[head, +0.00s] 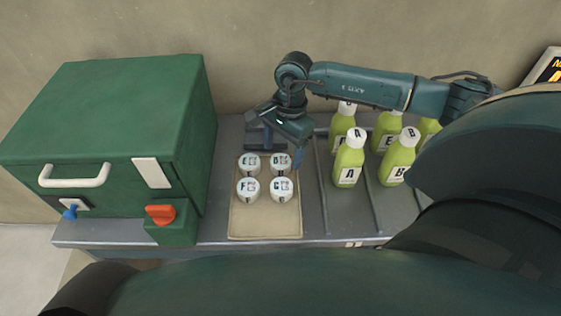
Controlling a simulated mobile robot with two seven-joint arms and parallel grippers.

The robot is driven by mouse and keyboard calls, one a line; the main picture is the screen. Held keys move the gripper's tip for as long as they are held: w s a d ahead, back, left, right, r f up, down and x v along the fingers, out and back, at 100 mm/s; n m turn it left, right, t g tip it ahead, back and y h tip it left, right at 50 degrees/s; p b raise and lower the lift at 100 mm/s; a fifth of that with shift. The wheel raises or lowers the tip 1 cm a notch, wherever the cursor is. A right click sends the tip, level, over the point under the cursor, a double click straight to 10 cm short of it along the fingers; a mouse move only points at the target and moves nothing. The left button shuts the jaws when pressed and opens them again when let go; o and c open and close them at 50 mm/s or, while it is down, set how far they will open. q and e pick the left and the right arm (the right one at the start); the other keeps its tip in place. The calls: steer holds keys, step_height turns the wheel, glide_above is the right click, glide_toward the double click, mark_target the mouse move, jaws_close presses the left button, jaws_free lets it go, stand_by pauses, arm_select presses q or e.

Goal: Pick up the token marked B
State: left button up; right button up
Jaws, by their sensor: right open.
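The token marked B (281,165) is a white round piece with a dark letter, at the back right of a group on a tan tray (265,222). Tokens marked E (249,165), F (248,191) and what looks like C or G (281,191) sit beside and in front of it. My right gripper (283,149) is open, just behind and above the B token, with one finger close to its right back edge. I cannot tell whether it touches. My left gripper is not in view.
A green press box (110,120) with a white handle, red knob and blue tap stands at the left. Several green bottles (349,158) stand between rails on the grey counter (225,180) at the right. A wall is close behind. The tray's front is clear.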

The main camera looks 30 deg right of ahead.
steer(key=shift+a+f, duration=0.15)
steer(key=shift+f, duration=0.55)
steer(key=shift+a+f, duration=0.1)
steer(key=shift+f, duration=0.6)
steer(key=shift+c, duration=0.4)
steer(key=c, duration=1)
